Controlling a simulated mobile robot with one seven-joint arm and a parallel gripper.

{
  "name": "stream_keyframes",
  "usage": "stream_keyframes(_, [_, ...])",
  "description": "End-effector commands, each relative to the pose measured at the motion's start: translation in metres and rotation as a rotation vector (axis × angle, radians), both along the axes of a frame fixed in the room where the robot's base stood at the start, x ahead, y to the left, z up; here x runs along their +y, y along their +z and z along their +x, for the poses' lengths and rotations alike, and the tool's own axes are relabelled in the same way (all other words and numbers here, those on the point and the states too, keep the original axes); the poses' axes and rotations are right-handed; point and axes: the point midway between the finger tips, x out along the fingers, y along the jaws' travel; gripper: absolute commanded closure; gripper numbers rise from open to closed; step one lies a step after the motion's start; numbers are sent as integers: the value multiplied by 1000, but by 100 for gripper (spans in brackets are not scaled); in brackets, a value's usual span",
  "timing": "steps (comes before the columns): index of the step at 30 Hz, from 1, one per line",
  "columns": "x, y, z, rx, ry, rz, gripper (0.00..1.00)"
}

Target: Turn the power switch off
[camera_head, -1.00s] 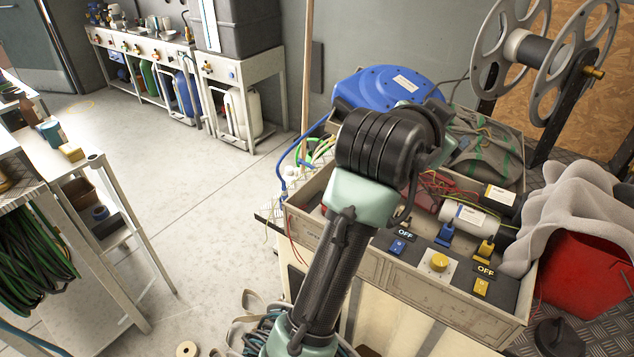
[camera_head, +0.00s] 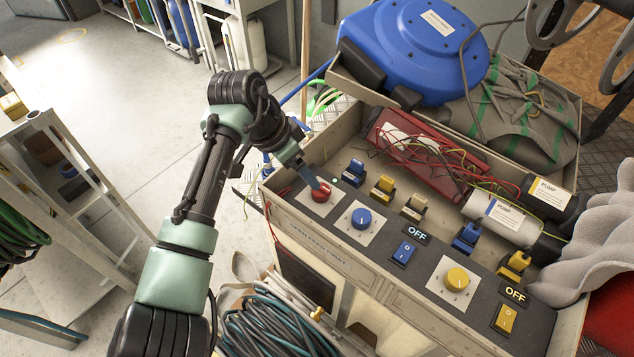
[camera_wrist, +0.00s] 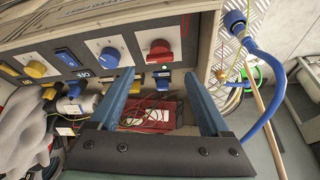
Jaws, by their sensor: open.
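A red rotary knob (camera_head: 320,194) on a pale square plate sits at the left end of the dark control panel (camera_head: 432,262), with a small lit green lamp (camera_head: 335,181) next to it. My gripper (camera_head: 312,181) is at this knob, tilted down. In the wrist view my two blue fingers (camera_wrist: 159,76) are apart, with the red knob (camera_wrist: 158,50) ahead between their lines and nothing held. I cannot tell whether a finger touches the knob. No switch is labelled power legibly. "OFF" labels stand by the blue rocker (camera_head: 404,252) and yellow rocker (camera_head: 505,318).
A blue knob (camera_head: 361,219) is close beside the red one, and a yellow knob (camera_head: 457,279) is farther right. Several coloured plugs and red wires lie behind the panel. A blue hose reel (camera_head: 415,50) stands at the back. Coiled hoses (camera_head: 275,325) hang below the front.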

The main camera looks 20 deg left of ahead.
Motion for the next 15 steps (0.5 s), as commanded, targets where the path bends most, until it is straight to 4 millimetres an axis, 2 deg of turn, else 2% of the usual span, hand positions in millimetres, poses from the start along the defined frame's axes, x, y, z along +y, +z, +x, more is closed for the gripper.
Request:
stream_keyframes(3, [-7, -26, 7, 4, -2, 0, 19])
stream_keyframes(9, [-17, -65, 21, 3, -1, 1, 19])
stream_keyframes(15, [-23, -88, 29, -1, -1, 1, 19])
